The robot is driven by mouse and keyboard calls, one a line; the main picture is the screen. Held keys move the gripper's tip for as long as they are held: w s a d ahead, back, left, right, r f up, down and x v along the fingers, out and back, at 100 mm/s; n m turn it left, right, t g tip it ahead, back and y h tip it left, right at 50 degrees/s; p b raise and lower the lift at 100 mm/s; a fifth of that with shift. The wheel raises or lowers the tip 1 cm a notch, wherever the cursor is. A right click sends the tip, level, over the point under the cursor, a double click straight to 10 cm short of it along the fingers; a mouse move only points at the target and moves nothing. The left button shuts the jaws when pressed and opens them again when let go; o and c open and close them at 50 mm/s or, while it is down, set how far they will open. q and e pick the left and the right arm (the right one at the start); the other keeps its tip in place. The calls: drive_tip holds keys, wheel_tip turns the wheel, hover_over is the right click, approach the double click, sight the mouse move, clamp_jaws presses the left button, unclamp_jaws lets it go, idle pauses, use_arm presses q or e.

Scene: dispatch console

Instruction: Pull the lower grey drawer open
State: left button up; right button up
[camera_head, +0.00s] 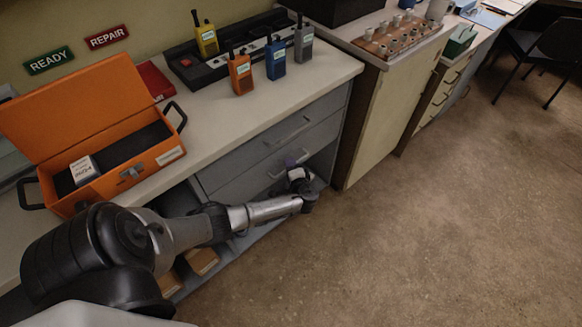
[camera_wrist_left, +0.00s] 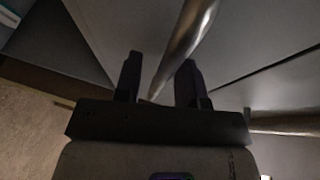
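The lower grey drawer (camera_head: 232,187) is under the counter in the head view, below the upper grey drawer (camera_head: 265,148). Its front looks flush, with no gap visible. Its handle (camera_head: 276,172) is a pale bar, partly hidden by my left gripper (camera_head: 297,174), which is at the handle's right end. In the left wrist view, my left gripper (camera_wrist_left: 160,65) has its two dark fingers apart. A metal handle bar (camera_wrist_left: 193,25) runs slantwise into the space between them, near the right finger. I cannot tell whether they touch. My right gripper is not in view.
An orange toolbox (camera_head: 95,185) stands open on the counter (camera_head: 225,130). Several radios (camera_head: 276,58) stand farther back. A beige cabinet (camera_head: 390,110) adjoins the drawers on the right. The floor (camera_head: 400,240) in front is clear. A second bar (camera_wrist_left: 288,123) shows in the left wrist view.

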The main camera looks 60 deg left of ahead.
use_arm(q)
drive_tip(key=shift+c, duration=0.3)
clamp_jaws()
